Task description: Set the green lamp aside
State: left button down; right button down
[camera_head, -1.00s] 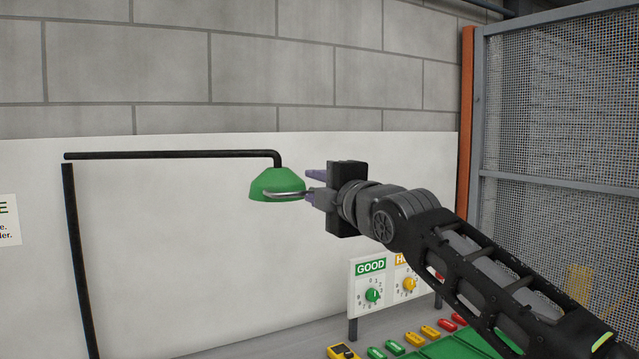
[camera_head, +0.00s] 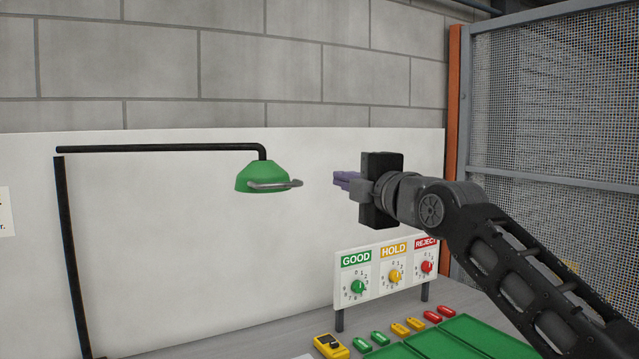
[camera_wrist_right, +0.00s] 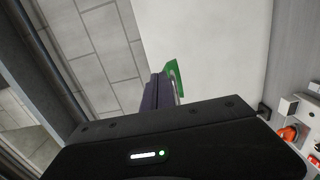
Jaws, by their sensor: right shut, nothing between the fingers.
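The green lamp (camera_head: 262,174) hangs from a black horizontal arm on a black post (camera_head: 68,250) at the left in the head view. A grey curved handle (camera_head: 275,184) sits across its front rim. My right gripper (camera_head: 337,181) is to the right of the lamp, apart from it, with its fingers together and nothing between them. In the right wrist view the shut fingers (camera_wrist_right: 157,90) show, with part of the green lamp (camera_wrist_right: 174,76) beyond them. My left gripper is not in view.
A panel with GOOD, HOLD and REJECT dials (camera_head: 387,271) stands below my right gripper. Several small green, yellow and red pieces, a yellow meter (camera_head: 331,346) and green boards (camera_head: 445,340) lie on the bench. A mesh fence (camera_head: 560,110) stands at the right.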

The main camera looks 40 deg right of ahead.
jog(key=shift+s+d, duration=0.9)
jog(key=shift+d, duration=0.25)
jog(key=shift+f, duration=0.1)
